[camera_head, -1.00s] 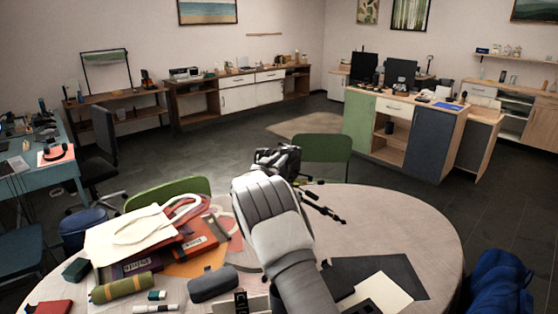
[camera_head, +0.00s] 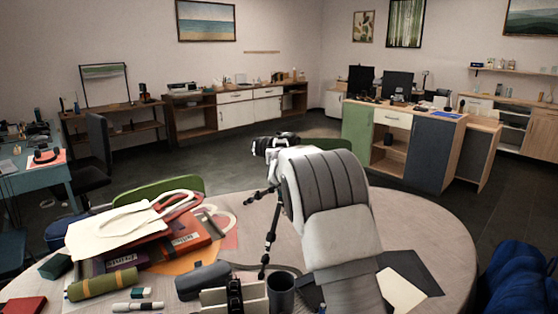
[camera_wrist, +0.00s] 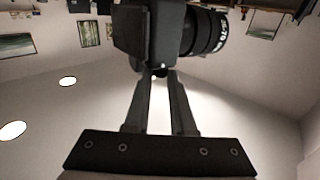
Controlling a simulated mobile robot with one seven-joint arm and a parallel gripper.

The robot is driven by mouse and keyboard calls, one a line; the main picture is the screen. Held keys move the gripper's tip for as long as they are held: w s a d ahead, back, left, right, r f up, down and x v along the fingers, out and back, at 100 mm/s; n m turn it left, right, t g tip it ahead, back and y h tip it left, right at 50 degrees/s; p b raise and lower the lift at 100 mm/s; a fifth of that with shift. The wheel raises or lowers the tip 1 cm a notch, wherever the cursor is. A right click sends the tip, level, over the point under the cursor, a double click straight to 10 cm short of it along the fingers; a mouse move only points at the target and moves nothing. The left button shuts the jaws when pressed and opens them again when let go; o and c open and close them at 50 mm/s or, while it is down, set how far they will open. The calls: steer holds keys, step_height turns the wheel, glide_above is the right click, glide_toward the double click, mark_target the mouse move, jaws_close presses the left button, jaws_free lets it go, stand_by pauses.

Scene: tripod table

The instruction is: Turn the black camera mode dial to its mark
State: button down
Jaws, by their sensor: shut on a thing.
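The black camera (camera_head: 272,145) stands on a tripod (camera_head: 272,228) on the round table, left of my arm's white link in the head view. The wrist view shows the camera body (camera_wrist: 150,35) upside down at the top, with its lens (camera_wrist: 207,32) to the right. My gripper (camera_wrist: 160,74) reaches the camera's top face, its two fingers converging there. It is shut on the small mode dial (camera_wrist: 160,71), which the fingertips mostly hide. The dial's mark cannot be made out. My arm hides the gripper in the head view.
The round table (camera_head: 430,232) also holds a tote bag (camera_head: 115,228), a green roll (camera_head: 102,284), a grey case (camera_head: 203,279), a dark mug (camera_head: 281,292) and dark sheets (camera_head: 412,272). A green chair (camera_head: 160,190) stands behind it. The table's right side is fairly clear.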

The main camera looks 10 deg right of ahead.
steer(key=n+y, duration=0.1)
steer(key=y, duration=0.1)
steer(key=n+y+p, duration=0.1)
steer(key=y, duration=0.1)
steer(key=d+n+y, duration=0.1)
steer(key=n+y, duration=0.1)
steer(key=shift+d+r+p, duration=0.1)
steer(key=shift+r+p, duration=0.15)
steer(key=shift+p, duration=0.05)
steer(key=shift+y+p, duration=0.3)
steer(key=shift+p, duration=0.2)
steer(key=shift+f+n+g+y+p, duration=0.25)
steer(key=shift+n+y+p, duration=0.45)
steer(key=shift+p, duration=0.8)
steer(key=c, duration=0.8)
jaws_free()
steer(key=shift+o, duration=0.2)
